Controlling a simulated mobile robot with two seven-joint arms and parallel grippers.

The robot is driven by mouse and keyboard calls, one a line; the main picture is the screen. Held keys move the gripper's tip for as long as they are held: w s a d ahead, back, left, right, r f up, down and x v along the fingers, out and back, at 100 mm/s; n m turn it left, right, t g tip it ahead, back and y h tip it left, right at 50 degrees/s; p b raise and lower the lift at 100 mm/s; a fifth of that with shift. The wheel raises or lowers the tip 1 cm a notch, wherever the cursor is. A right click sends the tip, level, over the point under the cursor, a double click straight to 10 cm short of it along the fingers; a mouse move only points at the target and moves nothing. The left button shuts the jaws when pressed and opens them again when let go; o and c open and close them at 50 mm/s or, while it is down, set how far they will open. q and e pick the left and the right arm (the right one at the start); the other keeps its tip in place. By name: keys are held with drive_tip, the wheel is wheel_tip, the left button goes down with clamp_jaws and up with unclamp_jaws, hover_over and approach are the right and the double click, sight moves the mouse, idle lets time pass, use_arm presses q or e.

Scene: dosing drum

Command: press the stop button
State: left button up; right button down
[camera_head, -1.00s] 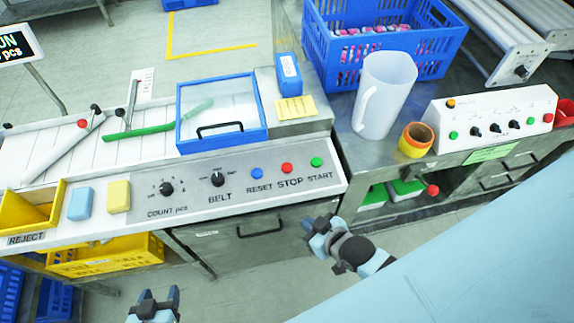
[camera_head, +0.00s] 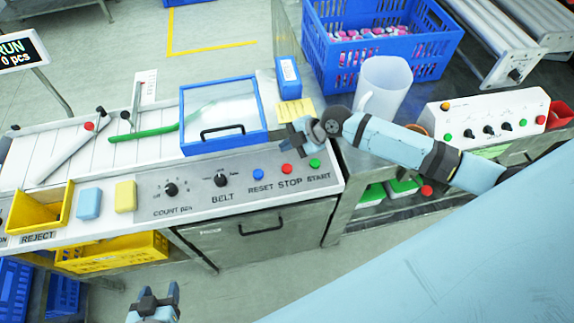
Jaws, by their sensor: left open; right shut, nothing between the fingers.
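The stop button is the red one (camera_head: 287,169) on the sloping control panel (camera_head: 240,203), above the word STOP. A blue reset button (camera_head: 258,174) is to its left and a green start button (camera_head: 314,163) to its right. My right gripper (camera_head: 295,140) is shut and empty, just above and behind the red and green buttons in the picture. I cannot tell its height, and no contact with a button shows. My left gripper (camera_head: 156,296) is open at the bottom edge, far from the panel.
A blue-framed clear lid (camera_head: 223,78) is left of my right gripper. A white jug (camera_head: 388,85) and a blue crate (camera_head: 420,68) are behind my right arm. Two knobs (camera_head: 220,180) are left of the buttons. A display (camera_head: 15,48) reads RUN, 0 pcs.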

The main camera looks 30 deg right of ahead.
use_arm(q)
drive_tip(key=shift+w+r, duration=0.1)
drive_tip(key=shift+w, duration=0.2)
use_arm(e)
drive_tip(key=b, duration=0.5)
hover_over(288, 169)
wheel_tip(288, 169, down, 8)
drive_tip(key=shift+r, duration=0.1)
drive_tip(key=shift+f+b, duration=0.45)
drive_tip(key=shift+b, duration=0.1)
use_arm(q)
drive_tip(key=shift+h, duration=0.3)
drive_tip(key=f, duration=0.2)
drive_tip(key=d+f, duration=0.1)
drive_tip(key=f, duration=0.2)
drive_tip(key=shift+w+a, duration=0.1)
drive_tip(key=shift+f, duration=0.25)
